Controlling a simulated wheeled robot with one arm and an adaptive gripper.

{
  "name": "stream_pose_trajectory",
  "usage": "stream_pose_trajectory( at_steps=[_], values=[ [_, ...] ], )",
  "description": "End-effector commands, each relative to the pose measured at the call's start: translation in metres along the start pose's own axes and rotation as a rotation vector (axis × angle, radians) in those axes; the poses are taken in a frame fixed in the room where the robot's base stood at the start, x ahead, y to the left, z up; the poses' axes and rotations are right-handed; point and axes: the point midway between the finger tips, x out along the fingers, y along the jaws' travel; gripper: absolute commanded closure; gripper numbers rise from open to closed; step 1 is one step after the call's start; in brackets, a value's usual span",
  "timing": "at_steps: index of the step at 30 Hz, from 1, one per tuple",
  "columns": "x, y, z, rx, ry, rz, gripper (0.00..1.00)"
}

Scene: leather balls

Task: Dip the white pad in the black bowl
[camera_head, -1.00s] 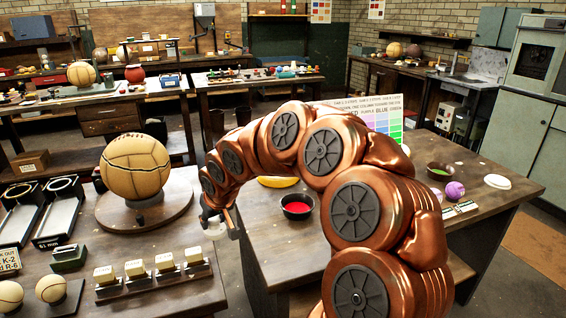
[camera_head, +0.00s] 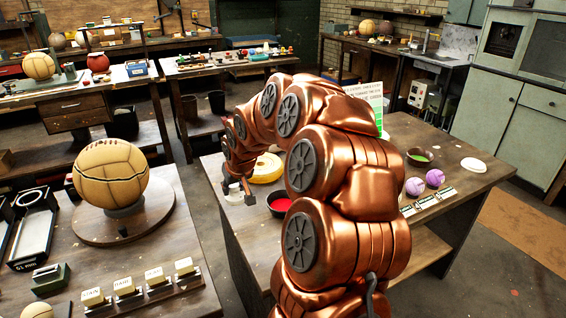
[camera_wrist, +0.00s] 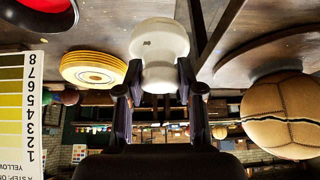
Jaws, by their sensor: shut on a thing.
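The white pad (camera_wrist: 160,50) is between the fingers of my gripper (camera_wrist: 160,82), which is shut on it in the wrist view. In the head view my gripper (camera_head: 243,186) holds the pad (camera_head: 234,198) over the near left part of the right-hand table. The black bowl (camera_head: 270,204) with red liquid stands just right of the pad, partly hidden by my arm. The bowl (camera_wrist: 62,22) also shows at the upper left of the wrist view, apart from the pad.
A yellow ring-shaped stack (camera_head: 268,168) lies behind the bowl. A green-filled bowl (camera_head: 418,158), purple balls (camera_head: 414,186) and a white dish (camera_head: 473,165) are farther right. A leather ball (camera_head: 111,175) rests on a round stand on the left table.

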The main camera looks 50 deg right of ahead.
Motion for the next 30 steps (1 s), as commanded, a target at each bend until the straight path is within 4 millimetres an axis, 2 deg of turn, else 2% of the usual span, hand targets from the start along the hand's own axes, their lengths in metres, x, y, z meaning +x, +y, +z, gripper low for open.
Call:
stream_pose_trajectory(
  at_steps=[1, 6, 9, 12, 18, 23, 30],
  values=[
    [-0.008, 0.022, -0.002, 0.033, -0.003, 0.019, 0.91],
    [-0.019, 0.082, 0.001, 0.118, -0.002, 0.07, 0.91],
    [-0.026, 0.111, 0.004, 0.158, 0.002, 0.094, 0.91],
    [-0.03, 0.131, 0.007, 0.186, 0.006, 0.113, 0.91],
    [-0.033, 0.148, 0.011, 0.21, 0.008, 0.128, 0.91],
    [-0.028, 0.149, 0.015, 0.211, 0.007, 0.129, 0.91],
    [-0.009, 0.149, 0.025, 0.211, 0.005, 0.128, 0.91]
  ],
)
